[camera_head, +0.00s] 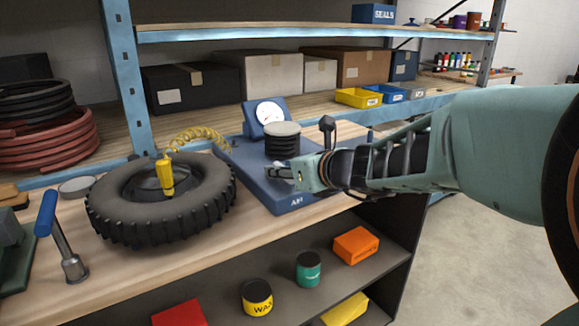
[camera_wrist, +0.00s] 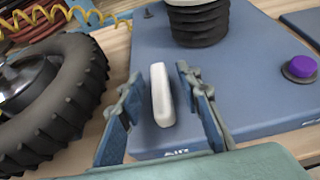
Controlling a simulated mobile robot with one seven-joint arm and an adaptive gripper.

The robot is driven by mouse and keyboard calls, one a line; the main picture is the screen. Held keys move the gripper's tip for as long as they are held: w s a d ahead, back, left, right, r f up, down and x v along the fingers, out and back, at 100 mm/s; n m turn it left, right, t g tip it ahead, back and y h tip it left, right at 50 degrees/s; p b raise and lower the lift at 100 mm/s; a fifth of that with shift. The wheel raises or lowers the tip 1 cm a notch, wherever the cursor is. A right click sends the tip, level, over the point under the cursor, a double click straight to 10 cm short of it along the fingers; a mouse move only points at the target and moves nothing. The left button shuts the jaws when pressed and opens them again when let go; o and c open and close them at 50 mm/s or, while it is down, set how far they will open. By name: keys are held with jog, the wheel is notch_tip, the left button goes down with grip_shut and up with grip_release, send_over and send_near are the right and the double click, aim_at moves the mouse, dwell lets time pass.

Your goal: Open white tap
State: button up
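The white tap (camera_wrist: 162,95) is a small lever handle on the front part of the blue base plate marked AIR (camera_wrist: 255,100). In the wrist view it stands out between the two fingers of my gripper (camera_wrist: 157,100), with a gap on each side. My gripper is open and does not appear to touch the tap. In the head view my gripper (camera_head: 286,173) is low over the front of the blue base (camera_head: 290,203), and it largely hides the tap there.
A black ribbed bellows with a grey top (camera_head: 283,142) and a gauge (camera_head: 270,113) stand behind the tap. A purple knob (camera_wrist: 300,67) is on the base to the right. A tyre (camera_head: 150,215) with a yellow coiled hose (camera_head: 195,138) lies to the left.

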grip_shut()
jog(key=shift+r+n+y+p, duration=0.1)
jog(key=shift+n+y+p, duration=0.2)
jog(key=shift+p, duration=0.2)
jog(key=n+g+y+p, duration=0.1)
jog(key=g+p, duration=0.1)
jog(key=n+g+y+p, duration=0.1)
jog(key=n+y+p, duration=0.1)
jog(key=p, duration=0.1)
jog(key=shift+r+n+g, duration=0.2)
jog(key=shift+n+g, duration=0.1)
jog(key=shift+g, duration=0.1)
jog(key=n+g+y+p, duration=0.2)
jog(key=n+g+p, duration=0.2)
jog(key=p, duration=0.2)
jog(key=n+g+p, duration=0.5)
jog(key=g+p, duration=0.1)
jog(key=shift+f, duration=0.15)
jog(key=shift+f+n+g+h+p, duration=0.15)
jog(key=shift+n+g+h+p, duration=0.35)
jog(key=shift+n+g+p, duration=1.1)
jog(key=shift+s+n+g+h, duration=0.1)
jog(key=shift+n+g+h, duration=0.3)
jog(key=shift+n+g, duration=0.55)
